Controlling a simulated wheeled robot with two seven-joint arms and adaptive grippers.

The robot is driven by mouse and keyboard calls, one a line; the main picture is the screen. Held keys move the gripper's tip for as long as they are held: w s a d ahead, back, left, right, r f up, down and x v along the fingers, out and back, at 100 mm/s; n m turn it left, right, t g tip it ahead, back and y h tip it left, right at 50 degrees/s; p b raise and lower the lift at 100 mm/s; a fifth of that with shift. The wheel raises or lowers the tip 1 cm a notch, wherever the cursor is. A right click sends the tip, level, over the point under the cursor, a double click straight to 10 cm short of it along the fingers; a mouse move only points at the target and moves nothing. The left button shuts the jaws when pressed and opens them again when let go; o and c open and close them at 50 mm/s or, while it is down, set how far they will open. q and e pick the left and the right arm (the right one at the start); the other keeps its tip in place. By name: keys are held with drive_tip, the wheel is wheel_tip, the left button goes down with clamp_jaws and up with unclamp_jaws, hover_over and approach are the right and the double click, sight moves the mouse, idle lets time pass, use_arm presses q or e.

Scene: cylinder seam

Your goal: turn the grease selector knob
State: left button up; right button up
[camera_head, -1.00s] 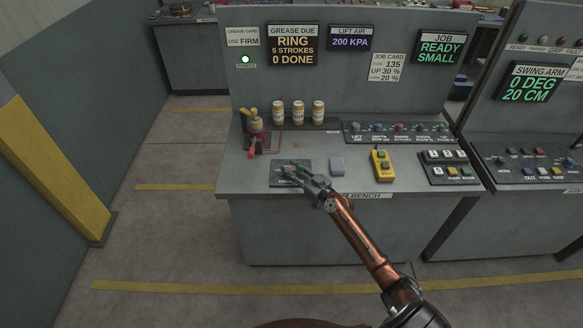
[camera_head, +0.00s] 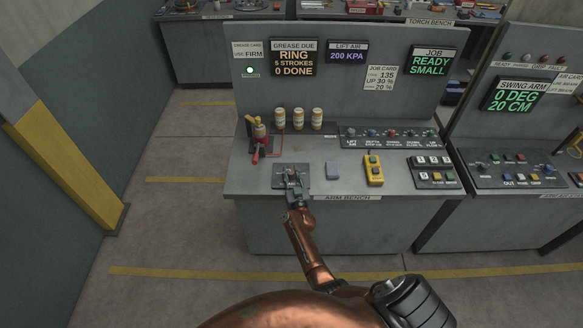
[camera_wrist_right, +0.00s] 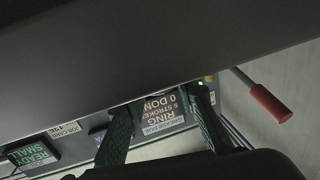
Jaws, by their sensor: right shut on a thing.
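The selector plate (camera_head: 278,184) is a dark square panel at the front left of the bench top. My right gripper (camera_head: 291,174) reaches over it from the front, with its fingers down at the plate's middle. It is shut on the knob there, which its fingers hide almost wholly in the head view. The wrist view shows the two dark fingers of the right gripper (camera_wrist_right: 160,105) apart, with their tips against a large dark surface; the knob cannot be made out there. My left gripper is not in view.
A red-handled grease pump (camera_head: 259,139) and several cans (camera_head: 298,119) stand behind the plate. The grease display (camera_head: 294,57) reads RING, 5 strokes, 0 done; the card (camera_head: 248,50) says FIRM.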

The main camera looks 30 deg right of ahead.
drive_tip(key=shift+a+m+g+h+p, duration=0.1)
drive_tip(key=shift+m+g+h+p, duration=0.55)
drive_tip(key=shift+m+h, duration=0.55)
drive_tip(key=shift+h, duration=0.3)
drive_tip(key=o, duration=1.2)
